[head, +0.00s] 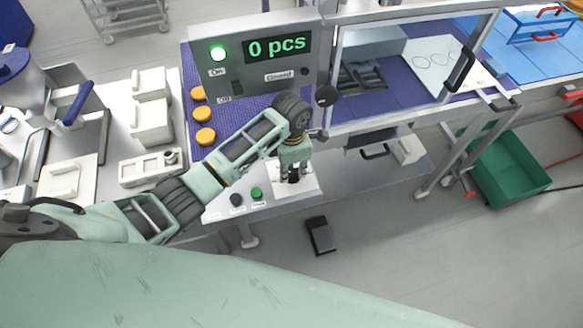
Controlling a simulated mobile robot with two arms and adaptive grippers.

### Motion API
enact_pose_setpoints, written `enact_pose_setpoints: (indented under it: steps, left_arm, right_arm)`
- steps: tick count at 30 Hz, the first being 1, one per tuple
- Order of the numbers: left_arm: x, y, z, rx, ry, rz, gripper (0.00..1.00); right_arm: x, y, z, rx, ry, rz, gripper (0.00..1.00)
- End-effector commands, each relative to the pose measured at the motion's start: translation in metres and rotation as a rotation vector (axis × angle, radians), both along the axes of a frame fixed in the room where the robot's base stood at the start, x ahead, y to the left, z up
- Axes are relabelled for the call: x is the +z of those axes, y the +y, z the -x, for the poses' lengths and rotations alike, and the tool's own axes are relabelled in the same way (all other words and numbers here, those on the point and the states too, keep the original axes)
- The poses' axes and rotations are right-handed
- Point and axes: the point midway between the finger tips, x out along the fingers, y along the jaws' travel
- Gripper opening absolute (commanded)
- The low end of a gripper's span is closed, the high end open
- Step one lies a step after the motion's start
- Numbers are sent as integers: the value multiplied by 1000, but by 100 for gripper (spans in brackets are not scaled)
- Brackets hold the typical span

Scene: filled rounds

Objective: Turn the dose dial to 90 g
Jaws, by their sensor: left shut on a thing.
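My left arm reaches in from the left and my left gripper (293,178) points down at the machine's front panel. It is shut on the dose dial, which is mostly hidden beneath the fingers. The white front panel (309,186) shows around the gripper; the dial's scale and pointer cannot be read. The machine's display (277,46) reads "0 pcs" in green. My right gripper is not in view.
A green button (257,194) and a black button (236,200) sit left of the dial. Orange discs (205,137) lie on the purple belt. A black pedal (320,235) and a green crate (508,168) stand on the floor.

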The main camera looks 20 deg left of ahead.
Motion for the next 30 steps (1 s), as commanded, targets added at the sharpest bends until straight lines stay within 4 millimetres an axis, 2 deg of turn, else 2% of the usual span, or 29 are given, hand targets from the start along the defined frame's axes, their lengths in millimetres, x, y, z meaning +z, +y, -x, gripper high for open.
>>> enact_pose_setpoints:
  steps: [14,30]
  left_arm:
    - [0,0,0,-72,-1,1,0]
    - [1,-1,-2,-526,-2,3,0]
  right_arm:
    - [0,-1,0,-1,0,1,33]
    - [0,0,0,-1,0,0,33]
